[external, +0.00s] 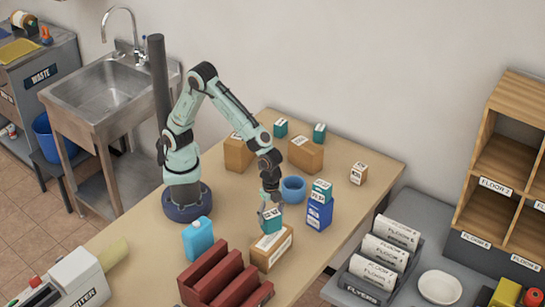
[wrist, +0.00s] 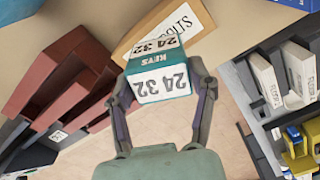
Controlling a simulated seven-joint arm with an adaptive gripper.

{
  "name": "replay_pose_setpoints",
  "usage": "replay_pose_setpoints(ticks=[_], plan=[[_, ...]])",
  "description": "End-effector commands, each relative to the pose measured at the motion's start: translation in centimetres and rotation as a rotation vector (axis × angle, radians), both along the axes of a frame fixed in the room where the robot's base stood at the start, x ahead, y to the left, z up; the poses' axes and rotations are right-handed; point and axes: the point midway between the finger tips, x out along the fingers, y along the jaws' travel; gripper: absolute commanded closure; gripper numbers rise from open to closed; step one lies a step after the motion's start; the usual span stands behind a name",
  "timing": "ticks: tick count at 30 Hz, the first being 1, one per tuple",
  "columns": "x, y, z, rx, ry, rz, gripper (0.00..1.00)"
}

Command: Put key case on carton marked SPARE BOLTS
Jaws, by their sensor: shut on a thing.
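The key case (wrist: 162,84) is a small teal box with a white label reading KEYS and 24 32. My gripper (wrist: 163,90) is shut on it, one finger on each side. In the external view the key case (external: 271,221) hangs below my gripper (external: 271,204), at the far end of a tan carton (external: 283,254). That carton shows in the wrist view (wrist: 124,46) behind the case, its white label partly hidden, with letters like BOLTS readable. I cannot tell whether the case touches the carton top.
Red racks (external: 222,275) stand left of the carton. A blue box (external: 319,213) with a teal box (external: 321,190) on top and a blue bowl (external: 293,189) are close right. A blue jug (external: 198,240) stands left. More cartons (external: 305,154) stand behind. A FLYERS tray (external: 368,289) is at right.

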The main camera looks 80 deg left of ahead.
Motion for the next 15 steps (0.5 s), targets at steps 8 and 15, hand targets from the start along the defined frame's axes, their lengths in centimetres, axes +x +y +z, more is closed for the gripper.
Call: replay_pose_setpoints(ticks=[8, 15], plan=[[0.1, -0.1, -3.3, 0.001, 0.002, -0.001, 0.83], [0.2, -0.1, -3.3, 0.001, 0.000, 0.000, 0.83]])
